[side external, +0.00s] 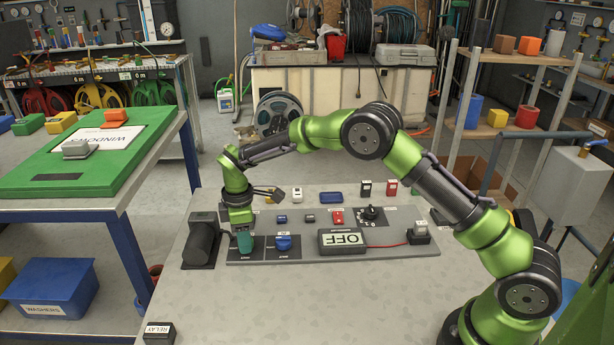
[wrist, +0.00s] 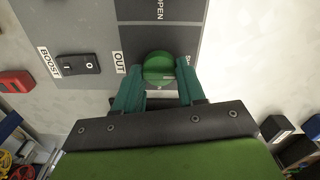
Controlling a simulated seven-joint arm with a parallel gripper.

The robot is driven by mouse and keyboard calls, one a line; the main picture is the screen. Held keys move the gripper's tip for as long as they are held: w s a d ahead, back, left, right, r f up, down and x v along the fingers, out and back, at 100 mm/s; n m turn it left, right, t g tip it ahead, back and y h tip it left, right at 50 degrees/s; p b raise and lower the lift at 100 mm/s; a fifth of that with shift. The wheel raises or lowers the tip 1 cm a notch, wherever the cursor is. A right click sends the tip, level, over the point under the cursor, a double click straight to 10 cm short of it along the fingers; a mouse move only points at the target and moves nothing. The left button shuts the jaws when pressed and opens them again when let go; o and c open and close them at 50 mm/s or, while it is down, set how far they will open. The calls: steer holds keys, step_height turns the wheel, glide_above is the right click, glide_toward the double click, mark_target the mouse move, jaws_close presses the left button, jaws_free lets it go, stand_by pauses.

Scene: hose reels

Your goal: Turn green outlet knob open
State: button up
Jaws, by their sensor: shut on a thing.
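The green outlet knob (wrist: 158,66) is round and sits on a dark panel square beside the label "OUT". "OPEN" is printed above it and a partly hidden label starting "S" is at its right. A small pale mark on the knob lies near the fingers, toward the right. My gripper (wrist: 160,83) has its teal fingers on either side of the knob, shut on it.
A blue knob (side external: 283,243) is just right of my gripper. A black switch (wrist: 78,65) is labelled "BOOST". The table front is mostly clear.

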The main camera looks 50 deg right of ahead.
steer(key=shift+m, duration=0.3)
steer(key=m, duration=0.8)
steer(key=shift+m, duration=0.4)
steer(key=m, duration=0.4)
steer(key=shift+d+m, duration=0.1)
steer(key=shift+m, duration=2.1)
steer(key=shift+d, duration=0.1)
steer(key=o, duration=1.1)
steer(key=shift+c, duration=0.2)
step_height(320, 180, up, 17)
